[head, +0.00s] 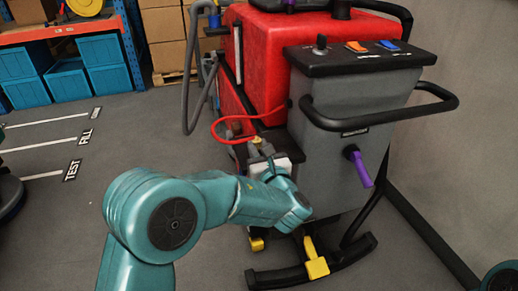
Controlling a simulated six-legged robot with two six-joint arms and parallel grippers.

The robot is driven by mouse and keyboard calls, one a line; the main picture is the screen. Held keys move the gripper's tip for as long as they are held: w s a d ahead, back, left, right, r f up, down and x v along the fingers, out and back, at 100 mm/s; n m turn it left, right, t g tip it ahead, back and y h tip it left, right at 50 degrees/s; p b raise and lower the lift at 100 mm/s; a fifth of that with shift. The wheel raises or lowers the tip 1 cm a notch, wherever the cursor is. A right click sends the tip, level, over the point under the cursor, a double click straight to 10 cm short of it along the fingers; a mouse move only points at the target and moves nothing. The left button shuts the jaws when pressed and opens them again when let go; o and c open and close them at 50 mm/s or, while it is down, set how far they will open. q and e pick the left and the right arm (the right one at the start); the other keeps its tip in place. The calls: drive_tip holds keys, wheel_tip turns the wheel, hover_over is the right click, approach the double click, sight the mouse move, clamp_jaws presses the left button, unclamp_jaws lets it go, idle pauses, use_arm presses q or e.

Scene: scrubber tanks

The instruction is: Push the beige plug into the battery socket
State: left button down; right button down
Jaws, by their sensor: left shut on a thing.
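The red scrubber machine (285,55) stands ahead with a grey rear housing (345,130). A red cable (216,128) loops out from it and down to a small beige and grey connector (257,143) beside a pale box on its lower left side. My left gripper (268,170) reaches in from the left to this spot and is shut on the beige plug, mostly hidden by the wrist. The battery socket is not clearly visible, and I cannot tell whether the plug touches it. My right gripper is not in view.
A black handlebar (420,112) and a purple lever (360,168) stick out at the housing's right. A yellow pedal (316,262) sits low at its base. Shelves with blue bins (68,80) stand back left. The floor at left is mostly open, with marked lines.

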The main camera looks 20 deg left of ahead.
use_arm(q)
drive_tip(key=shift+f, duration=0.2)
drive_tip(key=shift+f+b, duration=0.8)
drive_tip(key=shift+b, duration=0.05)
drive_tip(key=shift+c, duration=1.8)
unclamp_jaws()
drive_tip(key=shift+r, duration=0.1)
wheel_tip(320, 180, up, 8)
drive_tip(key=p, duration=0.5)
drive_tip(key=shift+r+p, duration=0.25)
drive_tip(key=shift+p, duration=0.15)
